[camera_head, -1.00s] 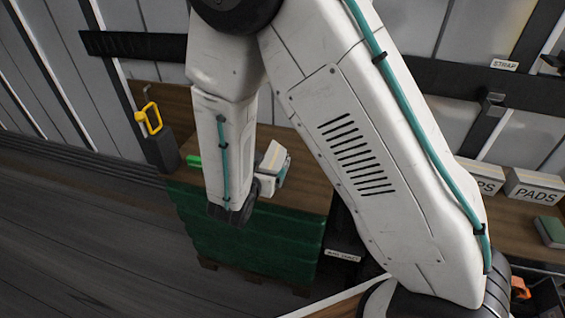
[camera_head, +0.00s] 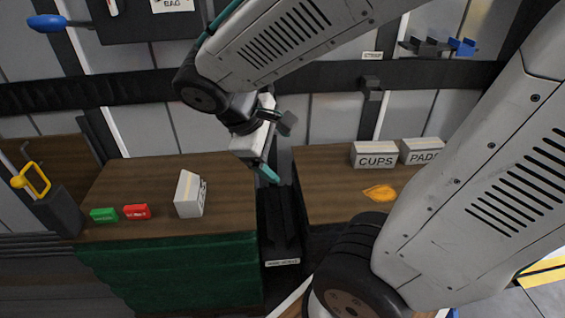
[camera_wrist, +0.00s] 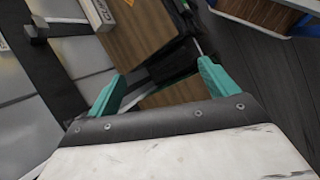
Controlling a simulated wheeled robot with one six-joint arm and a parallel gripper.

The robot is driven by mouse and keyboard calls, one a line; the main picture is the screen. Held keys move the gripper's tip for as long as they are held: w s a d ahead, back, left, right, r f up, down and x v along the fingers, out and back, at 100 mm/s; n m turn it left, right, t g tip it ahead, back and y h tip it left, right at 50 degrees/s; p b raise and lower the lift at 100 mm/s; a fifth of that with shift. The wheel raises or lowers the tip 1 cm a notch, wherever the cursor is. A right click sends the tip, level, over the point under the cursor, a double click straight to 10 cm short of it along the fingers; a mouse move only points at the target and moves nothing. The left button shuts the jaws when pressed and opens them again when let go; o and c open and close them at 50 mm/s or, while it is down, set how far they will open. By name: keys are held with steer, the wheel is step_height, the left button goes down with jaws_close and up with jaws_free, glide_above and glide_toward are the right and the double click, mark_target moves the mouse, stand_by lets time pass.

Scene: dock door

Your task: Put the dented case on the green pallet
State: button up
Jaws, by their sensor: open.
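My gripper (camera_wrist: 160,85) is open, with two teal fingers apart and nothing between them. In the head view it hangs over the gap between two wooden tops, one teal finger (camera_head: 267,173) pointing down to the right. A pale box (camera_head: 189,194) with a slanted top and printed side stands on the left top, apart from my gripper. I cannot tell whether it is the dented case; no dent is clear.
The right top (camera_head: 325,180) holds a CUPS box (camera_head: 375,155), a PADS box (camera_head: 420,151) and an orange flat item (camera_head: 380,193). A dark bin with a yellow handle (camera_head: 33,180) stands far left.

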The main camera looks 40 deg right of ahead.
steer(key=s+a+r+m+t+y, duration=0.2)
steer(key=s+a+r+m+y, duration=0.2)
steer(key=s+a+m+y, duration=0.1)
steer(key=s+y, duration=0.1)
steer(key=s, duration=0.1)
steer(key=shift+s+a+m, duration=0.2)
steer(key=shift+s+m, duration=0.15)
steer(key=shift+m, duration=0.05)
